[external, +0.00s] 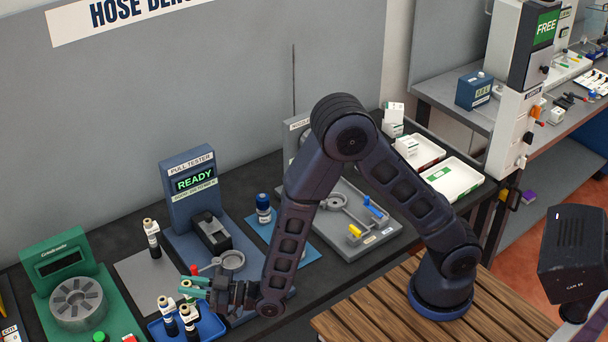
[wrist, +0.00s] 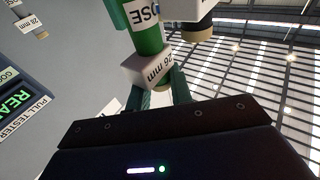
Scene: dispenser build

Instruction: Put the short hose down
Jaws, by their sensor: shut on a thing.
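My gripper (external: 193,284), with green fingertips, is low over the blue tray (external: 212,325) at the front of the bench. In the wrist view its fingers (wrist: 160,98) are shut on a green hose (wrist: 148,40) with a white tag reading 26 mm (wrist: 148,68). The hose's far end is cut off by the picture edge. In the external view the fingers largely hide this hose, and I cannot tell whether it touches the tray.
Another hose (external: 152,238) stands upright on a grey mat, tagged 28 mm in the wrist view (wrist: 40,14). The pull tester (external: 190,180), reading READY, stands behind the gripper. A green device (external: 60,265) is at left. A blue bottle (external: 263,208) stands right of the tester.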

